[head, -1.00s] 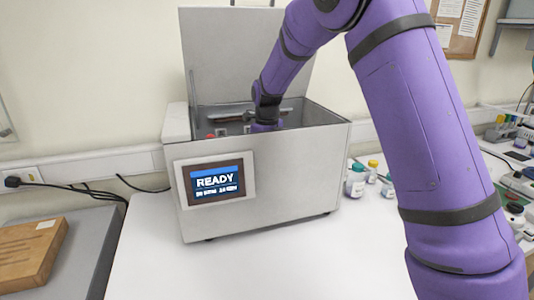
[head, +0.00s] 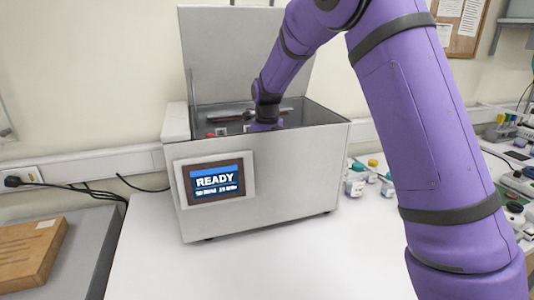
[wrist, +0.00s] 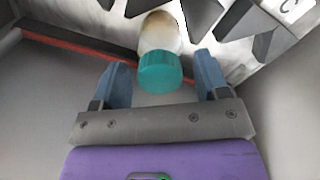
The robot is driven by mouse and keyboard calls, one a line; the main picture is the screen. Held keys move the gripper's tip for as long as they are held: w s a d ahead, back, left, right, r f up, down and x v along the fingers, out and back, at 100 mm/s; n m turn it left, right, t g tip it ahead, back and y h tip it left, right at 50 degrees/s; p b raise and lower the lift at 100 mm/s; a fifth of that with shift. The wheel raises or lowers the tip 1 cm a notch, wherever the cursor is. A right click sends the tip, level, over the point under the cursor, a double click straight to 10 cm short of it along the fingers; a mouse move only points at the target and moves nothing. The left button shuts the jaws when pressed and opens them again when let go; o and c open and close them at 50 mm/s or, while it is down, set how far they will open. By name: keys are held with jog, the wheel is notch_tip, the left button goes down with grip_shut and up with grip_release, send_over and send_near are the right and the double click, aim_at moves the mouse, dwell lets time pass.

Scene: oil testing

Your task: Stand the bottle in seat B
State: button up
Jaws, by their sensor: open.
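The bottle (wrist: 161,30) shows in the wrist view with a teal cap (wrist: 160,72) and a pale body with some amber-brown in it. The cap faces my camera, and the body runs away toward the top of the picture, among metal brackets. My gripper (wrist: 162,76) is open, with one blue-grey finger on each side of the cap and a gap on both sides. In the head view my gripper is inside the open machine (head: 270,190), hidden by its front wall. I cannot tell which seat is seat B.
Pointed metal brackets (wrist: 205,15) stand close beyond the fingers. A label reading C (wrist: 287,6) is at the top right. A red strip (wrist: 75,48) runs along the left. The machine's lid (head: 240,50) is raised, its screen (head: 217,181) reads READY. Small bottles stand right of it.

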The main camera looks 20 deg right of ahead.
notch_tip(320, 180, up, 11)
jog(key=shift+r, duration=0.2)
jog(key=s+d+r+n+t, duration=0.1)
jog(key=s+d+r+n, duration=0.15)
jog(key=s+n, duration=0.35)
jog(key=s+d+r+n+t+y, duration=0.1)
jog(key=s+r+n, duration=0.2)
jog(key=s, duration=0.4)
jog(key=s+d+r+n, duration=0.2)
jog(key=s+r+n, duration=0.1)
jog(key=s+n, duration=0.3)
jog(key=s+f+n+t, duration=0.1)
jog(key=s+f+n, duration=0.1)
jog(key=s+n, duration=0.5)
jog(key=s+d+f+n+t+h, duration=0.1)
jog(key=s+n, duration=0.6)
jog(key=s, duration=0.7)
jog(key=shift+d+f+t, duration=0.25)
jog(key=shift+f+t, duration=0.3)
jog(key=shift+t, duration=0.05)
